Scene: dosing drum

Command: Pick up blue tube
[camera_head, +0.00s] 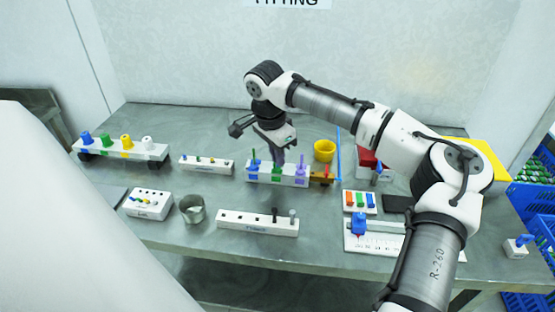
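A white rack (278,175) in the middle of the table holds a row of coloured tubes. The blue tube (254,158) stands upright at its left end, and a purple tube (301,163) stands at its right end. A green one is between them, partly lost against my gripper. My gripper (277,155) points down at the middle of the rack, just right of the blue tube. Its fingertips are small and dark here, so I cannot tell whether they are open or touch anything.
A white stand (120,151) with blue, green, yellow and white pieces is at the left. A yellow cup (324,150) is right of the rack. A metal cup (192,208) and a long white block (257,223) are in front. Bare table lies between them.

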